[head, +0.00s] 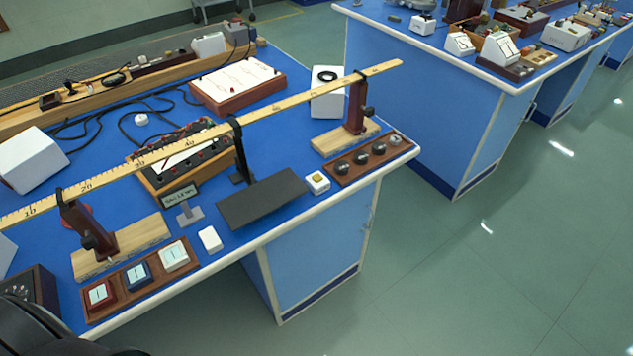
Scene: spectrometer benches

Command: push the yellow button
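The yellow button (317,177) is a small yellow cap on top of a small white box (318,186). The box stands near the front right edge of the blue bench, between a dark flat plate (262,198) and a wooden block with several round dark knobs or weights (369,158). The button's top is uncovered and nothing touches it. Neither gripper can be made out. A dark rounded shape at the lower left corner may be part of me.
A long yellow ruler (273,107) on two wooden stands spans the blue bench (291,61) above and behind the button. A tray with red, blue and white blocks (139,279) lies at the front left. A second bench (431,113) stands at the right, with clear floor in front.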

